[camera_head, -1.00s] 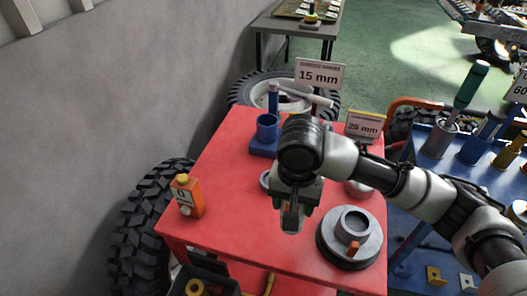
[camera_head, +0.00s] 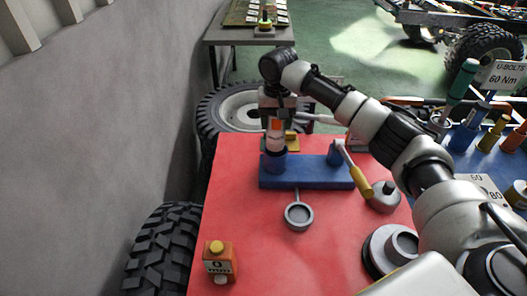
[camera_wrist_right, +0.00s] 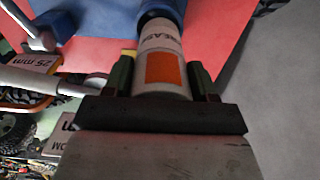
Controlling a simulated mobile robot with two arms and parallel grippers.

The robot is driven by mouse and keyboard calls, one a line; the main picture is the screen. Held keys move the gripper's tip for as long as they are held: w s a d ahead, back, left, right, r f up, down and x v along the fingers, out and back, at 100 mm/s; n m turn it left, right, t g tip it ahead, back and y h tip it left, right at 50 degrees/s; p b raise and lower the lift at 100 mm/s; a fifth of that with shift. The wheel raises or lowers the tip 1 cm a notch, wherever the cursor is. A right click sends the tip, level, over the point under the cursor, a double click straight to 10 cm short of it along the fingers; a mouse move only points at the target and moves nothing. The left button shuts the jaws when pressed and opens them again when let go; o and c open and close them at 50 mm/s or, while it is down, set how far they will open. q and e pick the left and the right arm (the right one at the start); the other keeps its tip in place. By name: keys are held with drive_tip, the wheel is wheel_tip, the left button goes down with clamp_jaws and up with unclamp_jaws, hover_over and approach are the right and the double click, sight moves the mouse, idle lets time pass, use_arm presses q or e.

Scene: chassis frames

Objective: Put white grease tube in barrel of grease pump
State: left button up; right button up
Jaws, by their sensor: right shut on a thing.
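The white grease tube (camera_head: 276,140), with an orange patch, is upright in my right gripper (camera_head: 277,120). In the right wrist view the tube (camera_wrist_right: 160,40) sits between the two fingers of the gripper (camera_wrist_right: 161,78), which are shut on it. The blue grease pump (camera_head: 310,174) lies on the red table, with its round barrel (camera_head: 274,162) directly under the tube. The tube's lower end meets the barrel's mouth; how deep it sits inside is hard to tell. The pump's yellow-handled lever (camera_head: 360,181) is at its right. My left gripper is not in view.
A grey ring with a short handle (camera_head: 299,216) lies in front of the pump. A grey round part (camera_head: 384,197) and a larger grey one (camera_head: 400,244) are at the right.

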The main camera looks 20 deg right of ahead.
sight(276, 145)
drive_tip(key=f, duration=0.3)
drive_tip(key=shift+s+d+f, duration=0.1)
drive_tip(key=shift+s+d, duration=0.1)
drive_tip(key=shift+d, duration=0.05)
wheel_tip(276, 145, down, 4)
drive_tip(key=shift+a+r+p, duration=0.1)
drive_tip(key=shift+a+p, duration=0.05)
drive_tip(key=shift+p, duration=0.2)
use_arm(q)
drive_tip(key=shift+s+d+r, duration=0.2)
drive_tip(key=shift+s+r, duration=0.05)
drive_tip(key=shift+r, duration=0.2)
use_arm(e)
drive_tip(key=shift+f, duration=0.4)
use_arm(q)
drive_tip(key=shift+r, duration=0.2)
use_arm(e)
drive_tip(key=shift+f, duration=0.25)
